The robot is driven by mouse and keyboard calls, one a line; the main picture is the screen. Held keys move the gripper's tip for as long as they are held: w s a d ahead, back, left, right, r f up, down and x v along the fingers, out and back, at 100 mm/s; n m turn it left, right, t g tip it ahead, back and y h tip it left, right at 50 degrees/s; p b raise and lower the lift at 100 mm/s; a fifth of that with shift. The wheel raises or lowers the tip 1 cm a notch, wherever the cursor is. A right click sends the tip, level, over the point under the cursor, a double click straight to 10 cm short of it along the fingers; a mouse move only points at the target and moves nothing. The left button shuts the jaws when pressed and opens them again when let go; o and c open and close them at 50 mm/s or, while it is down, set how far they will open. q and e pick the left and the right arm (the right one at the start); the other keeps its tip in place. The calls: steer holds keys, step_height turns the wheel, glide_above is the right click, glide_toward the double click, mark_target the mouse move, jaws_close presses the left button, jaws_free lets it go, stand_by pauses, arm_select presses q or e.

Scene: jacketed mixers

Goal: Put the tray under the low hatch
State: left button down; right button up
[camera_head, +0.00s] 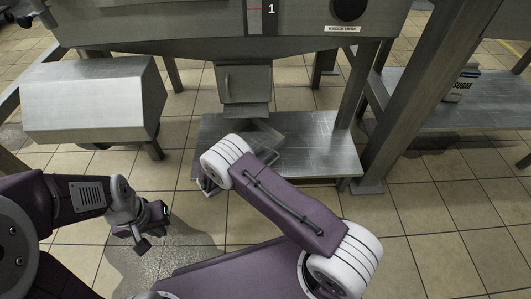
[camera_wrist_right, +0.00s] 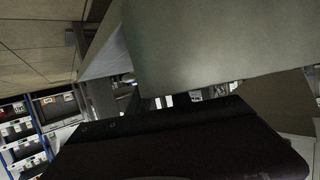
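The low hatch (camera_head: 244,84) is a grey metal box-shaped outlet with a handle, under the mixer marked 1. A metal shelf (camera_head: 325,155) stands below it. A flat, dull metal shape (camera_head: 268,138) lies on the shelf just under the outlet, partly hidden by my right arm; I cannot tell whether it is the tray. The right wrist view shows a large grey panel (camera_wrist_right: 215,45) close up, but no fingertips. My left gripper (camera_head: 150,228) is open and empty above the floor.
A sloped metal housing (camera_head: 90,98) stands at the left. A thick steel leg (camera_head: 405,110) stands right of the shelf. The tiled floor at the lower right is clear. A wet-looking patch lies near my left gripper.

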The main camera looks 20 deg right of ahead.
steer(key=p+v, duration=0.4)
steer(key=v, duration=0.5)
steer(key=shift+s+a+r, duration=0.1)
steer(key=shift+a+r, duration=0.1)
steer(key=shift+r, duration=0.1)
steer(key=shift+s+a, duration=0.2)
steer(key=shift+a, duration=0.1)
steer(key=s+d+r+n+g+y, duration=0.2)
steer(key=s+d+r+n+y, duration=0.2)
steer(key=s, duration=0.5)
steer(key=s+d+r+n+g+y, duration=0.3)
steer(key=s+d+r+n+y, duration=0.1)
steer(key=s+r+n+y, duration=0.4)
steer(key=shift+s+d+r+g, duration=0.3)
steer(key=shift+s+d+r, duration=0.1)
steer(key=shift+s+r, duration=0.15)
steer(key=shift+r, duration=0.1)
